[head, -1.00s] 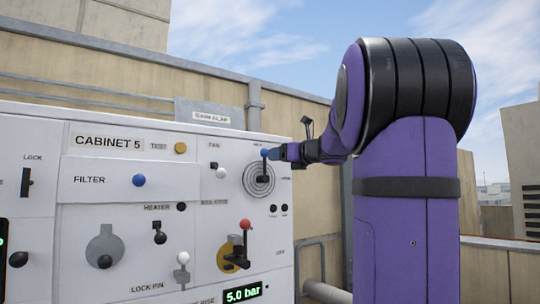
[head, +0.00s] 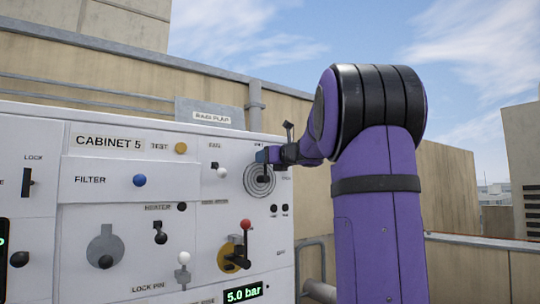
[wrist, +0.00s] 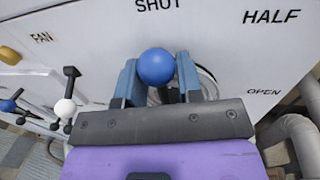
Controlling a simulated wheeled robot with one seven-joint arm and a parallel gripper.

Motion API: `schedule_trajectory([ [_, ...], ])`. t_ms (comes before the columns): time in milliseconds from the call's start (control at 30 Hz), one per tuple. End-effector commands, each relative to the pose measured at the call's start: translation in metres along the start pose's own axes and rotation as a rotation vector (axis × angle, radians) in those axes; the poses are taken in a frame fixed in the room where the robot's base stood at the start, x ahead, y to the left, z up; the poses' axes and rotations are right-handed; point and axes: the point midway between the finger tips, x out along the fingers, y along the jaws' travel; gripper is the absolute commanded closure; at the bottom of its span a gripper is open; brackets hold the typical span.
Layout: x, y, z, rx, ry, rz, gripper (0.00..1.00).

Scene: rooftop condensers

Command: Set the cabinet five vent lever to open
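The vent lever has a round blue knob (wrist: 157,66), seen between my fingertips in the wrist view. Its dial (head: 259,181) with grey rings is at the upper right of the cabinet five panel. The lever points up, toward the SHUT label (wrist: 160,4). The HALF label (wrist: 271,17) and OPEN label (wrist: 264,92) lie to the right in the wrist view. My gripper (head: 263,155) is at the top of the dial. Its two blue fingers (wrist: 158,78) flank the knob closely and appear to touch it on both sides. In the head view the gripper mostly hides the knob.
A fan switch with a white knob (head: 222,172) is left of the dial. A red-knobbed lever (head: 245,225) stands below it, above the 5.0 bar display (head: 243,295). Grey pipes (wrist: 298,140) run beyond the panel's right edge. Open air lies to the right.

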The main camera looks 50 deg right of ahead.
Motion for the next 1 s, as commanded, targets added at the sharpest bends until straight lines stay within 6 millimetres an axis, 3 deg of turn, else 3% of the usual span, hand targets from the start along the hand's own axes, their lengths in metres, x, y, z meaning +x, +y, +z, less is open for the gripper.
schedule_trajectory([
  [33, 0.0, 0.0, 0.0, 0.0, 0.0, 0.0, 0.85],
  [100, 0.0, 0.0, 0.0, -0.001, 0.0, 0.0, 1.0],
  [567, -0.001, -0.006, -0.001, 0.093, -0.017, 0.001, 1.0],
  [1000, -0.005, -0.03, -0.009, 0.463, -0.089, 0.0, 1.0],
])
